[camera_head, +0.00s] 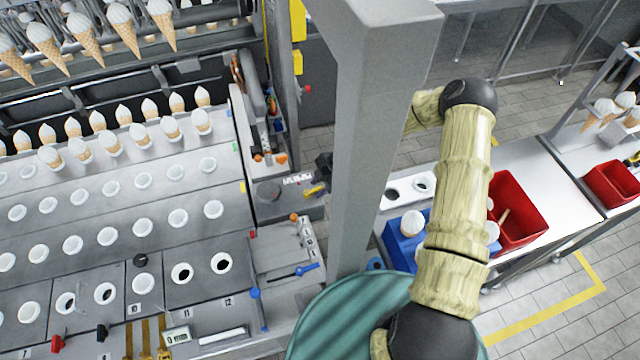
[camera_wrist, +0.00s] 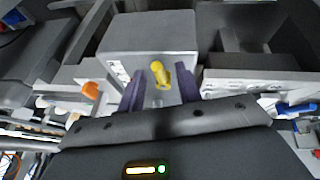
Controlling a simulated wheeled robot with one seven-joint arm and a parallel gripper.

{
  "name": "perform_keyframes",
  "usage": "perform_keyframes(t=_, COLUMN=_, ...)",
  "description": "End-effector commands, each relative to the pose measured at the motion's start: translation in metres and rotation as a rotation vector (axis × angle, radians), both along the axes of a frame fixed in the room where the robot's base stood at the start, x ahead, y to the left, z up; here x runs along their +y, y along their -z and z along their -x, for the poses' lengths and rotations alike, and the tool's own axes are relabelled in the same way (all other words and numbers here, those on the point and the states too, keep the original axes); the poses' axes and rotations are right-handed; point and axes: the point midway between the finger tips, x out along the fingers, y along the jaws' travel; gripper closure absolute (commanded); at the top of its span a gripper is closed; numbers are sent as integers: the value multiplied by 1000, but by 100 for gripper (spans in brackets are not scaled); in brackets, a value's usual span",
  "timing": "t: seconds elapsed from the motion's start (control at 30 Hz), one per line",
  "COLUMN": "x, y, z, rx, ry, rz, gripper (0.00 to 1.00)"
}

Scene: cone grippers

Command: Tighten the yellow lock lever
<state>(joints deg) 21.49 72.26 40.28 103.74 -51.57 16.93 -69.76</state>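The yellow lock lever (camera_head: 315,189) is a small yellow handle on the grey machine's right end, just left of my column. In the wrist view the yellow lever (camera_wrist: 159,72) shows between the two dark purple fingers of my gripper (camera_wrist: 160,82). The fingers are apart, with a visible gap on each side of the lever. I cannot tell how far beyond the fingertips the lever is. In the head view my column hides most of my forearm; a dark part beside it, above the lever, seems to be my gripper (camera_head: 323,163).
An orange knob (camera_wrist: 91,90) is left of the fingers, and a blue handle (camera_wrist: 296,109) is to the right. A blue lever (camera_head: 307,269) lies nearer on the machine. A red bin (camera_head: 519,212) and blue box (camera_head: 398,242) stand on the right table.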

Motion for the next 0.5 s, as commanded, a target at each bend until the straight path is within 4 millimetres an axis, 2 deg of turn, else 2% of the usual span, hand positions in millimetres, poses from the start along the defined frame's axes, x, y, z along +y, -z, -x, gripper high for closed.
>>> perform_keyframes(t=0.1, x=1, y=0, z=0, rx=0, ry=-1, rz=0, gripper=68)
perform_keyframes(t=0.27, x=1, y=0, z=0, rx=0, ry=-1, rz=0, gripper=99)
perform_keyframes(t=0.5, x=0, y=1, z=0, rx=-2, ry=12, rz=0, gripper=100)
